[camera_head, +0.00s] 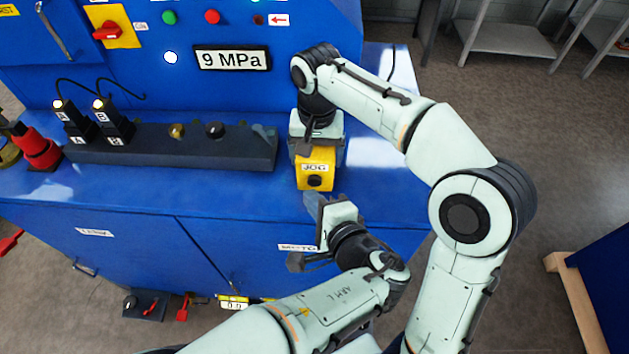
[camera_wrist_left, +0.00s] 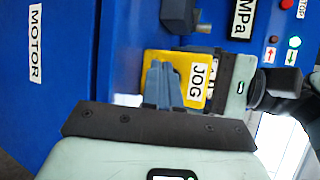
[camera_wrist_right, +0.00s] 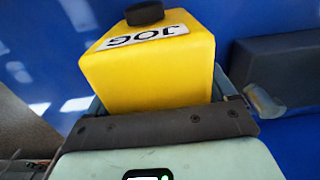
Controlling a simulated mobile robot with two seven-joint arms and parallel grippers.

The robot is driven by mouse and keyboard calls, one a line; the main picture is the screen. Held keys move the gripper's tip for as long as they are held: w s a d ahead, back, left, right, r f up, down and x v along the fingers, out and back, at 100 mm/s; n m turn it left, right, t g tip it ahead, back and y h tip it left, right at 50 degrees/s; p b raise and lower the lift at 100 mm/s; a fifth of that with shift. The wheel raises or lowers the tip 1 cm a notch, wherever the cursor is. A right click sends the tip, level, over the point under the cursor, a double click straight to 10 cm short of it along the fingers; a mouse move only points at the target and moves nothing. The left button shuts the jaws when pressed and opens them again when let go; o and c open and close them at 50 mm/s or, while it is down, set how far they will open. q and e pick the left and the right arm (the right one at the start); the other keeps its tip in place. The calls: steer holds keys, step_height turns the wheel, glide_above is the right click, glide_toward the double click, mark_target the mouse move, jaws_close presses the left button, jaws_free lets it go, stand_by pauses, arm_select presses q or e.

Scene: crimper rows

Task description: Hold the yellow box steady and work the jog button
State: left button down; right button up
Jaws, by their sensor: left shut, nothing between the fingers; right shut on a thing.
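The yellow box (camera_head: 316,174) with the JOG label and a dark round button (camera_head: 314,182) on its front stands near the front of the blue bench top. My right gripper (camera_head: 316,150) comes from behind and above and is shut on the yellow box; in the right wrist view the box (camera_wrist_right: 155,70) fills the space between the fingers, with the black button (camera_wrist_right: 144,13) at the top. My left gripper (camera_head: 312,203) is shut and empty, just in front of and below the box. In the left wrist view its fingers (camera_wrist_left: 163,85) overlap the box (camera_wrist_left: 192,72) and hide the button.
A dark block (camera_head: 170,145) with plugs and sockets lies left of the box. Behind it, the blue panel carries a 9 MPa display (camera_head: 232,58), a green button (camera_head: 169,17) and a red button (camera_head: 212,16). Bench top right of the box is clear.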

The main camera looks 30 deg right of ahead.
arm_select(q)
steer(key=shift+s, duration=0.15)
steer(key=s+a, duration=0.1)
steer(key=s, duration=0.1)
steer(key=s+a, duration=0.1)
steer(key=s, duration=0.1)
steer(key=shift+s+a, duration=0.1)
steer(key=shift+a, duration=0.25)
stand_by(0.7)
arm_select(e)
steer(key=o, duration=1)
steer(key=shift+r, duration=0.1)
